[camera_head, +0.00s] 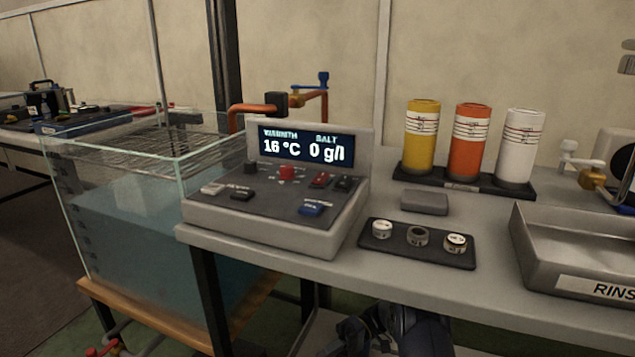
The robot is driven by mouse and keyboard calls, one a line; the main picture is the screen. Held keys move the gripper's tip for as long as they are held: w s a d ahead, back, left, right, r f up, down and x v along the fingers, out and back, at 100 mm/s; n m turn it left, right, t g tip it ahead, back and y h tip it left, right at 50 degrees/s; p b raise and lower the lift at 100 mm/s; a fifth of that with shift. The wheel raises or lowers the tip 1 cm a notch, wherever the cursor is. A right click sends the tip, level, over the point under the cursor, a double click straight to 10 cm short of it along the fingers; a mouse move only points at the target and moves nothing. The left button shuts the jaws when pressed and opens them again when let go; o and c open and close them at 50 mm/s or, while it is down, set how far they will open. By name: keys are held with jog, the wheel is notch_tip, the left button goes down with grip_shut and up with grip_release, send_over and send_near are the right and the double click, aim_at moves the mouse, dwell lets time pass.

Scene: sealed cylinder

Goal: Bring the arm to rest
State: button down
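The dark jointed part (402,330) at the bottom edge, in front of and below the bench, looks like part of my own arm. Its outline is partly hidden by the bench and cut off by the frame. My gripper's fingers cannot be made out. I see nothing held. Yellow, orange and white cylinders (470,140) stand upright in a dark rack on the bench, apart from my arm.
The grey bench (400,285) carries a control panel (285,200) reading 16 °C and 0 g/l, a dark tray (420,252) with three small round pieces, a grey block (424,202) and a metal rinse tray (575,220). A glass water tank (150,230) stands left.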

notch_tip(320, 180, down, 8)
jog(key=b, duration=0.2)
jog(key=shift+r+b, duration=0.2)
jog(key=shift+b, duration=0.2)
jog(key=shift+w+r+t, duration=0.1)
jog(key=shift+w+t, duration=0.05)
jog(key=shift+t, duration=0.25)
